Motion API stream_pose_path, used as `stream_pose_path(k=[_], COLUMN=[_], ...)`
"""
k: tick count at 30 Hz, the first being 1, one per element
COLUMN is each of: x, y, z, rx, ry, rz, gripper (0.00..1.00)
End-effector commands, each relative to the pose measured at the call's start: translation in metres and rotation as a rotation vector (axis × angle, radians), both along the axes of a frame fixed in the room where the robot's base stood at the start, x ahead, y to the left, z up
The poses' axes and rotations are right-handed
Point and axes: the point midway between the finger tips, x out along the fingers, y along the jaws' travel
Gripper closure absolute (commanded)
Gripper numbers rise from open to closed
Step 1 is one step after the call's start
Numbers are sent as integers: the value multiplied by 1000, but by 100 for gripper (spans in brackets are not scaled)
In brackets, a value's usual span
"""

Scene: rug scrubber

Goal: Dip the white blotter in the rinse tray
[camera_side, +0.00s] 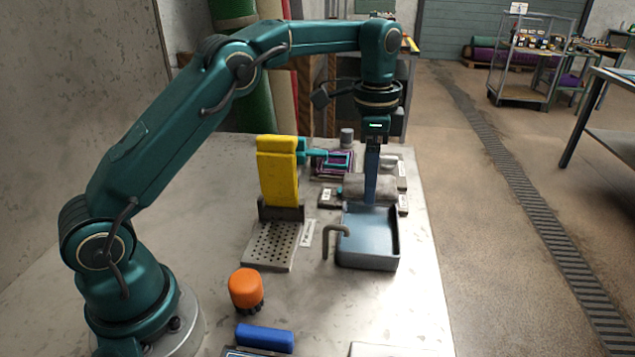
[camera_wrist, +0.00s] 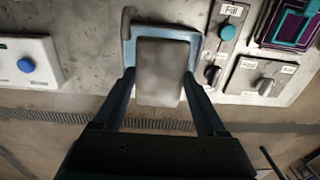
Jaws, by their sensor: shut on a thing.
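The rinse tray (camera_side: 368,257) is a shallow blue-grey basin near the right side of the table. Its rim (camera_wrist: 128,48) also shows in the wrist view. My gripper (camera_side: 372,192) points straight down at the tray's back part. Its two fingers are shut on a pale grey block, which I take as the white blotter (camera_wrist: 160,68). The blotter lies between the fingers and covers much of the tray in the wrist view. In the side view it appears as a grey shape (camera_side: 350,187) around the fingertips. I cannot tell whether it touches the tray.
A grey hooked spout (camera_side: 335,232) stands at the tray's left edge. A yellow pad (camera_side: 278,170) stands upright behind a perforated plate (camera_side: 273,246). An orange-topped brush (camera_side: 245,288) and blue block (camera_side: 265,337) are in front. A panel with a teal button (camera_wrist: 227,32) adjoins the tray.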

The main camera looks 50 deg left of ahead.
Motion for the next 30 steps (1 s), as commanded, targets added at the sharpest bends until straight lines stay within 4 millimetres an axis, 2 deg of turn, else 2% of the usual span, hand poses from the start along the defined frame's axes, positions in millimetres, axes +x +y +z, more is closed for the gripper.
stream_pose_path(k=[5,14,24,30], x=[10,8,8,9], y=[-3,-4,-4,-4], z=[-18,-40,-78,-92], rx=[0,0,-1,-1], ry=[13,37,36,33], rz=[-7,-10,-10,-10], gripper=[75,75,75,75])
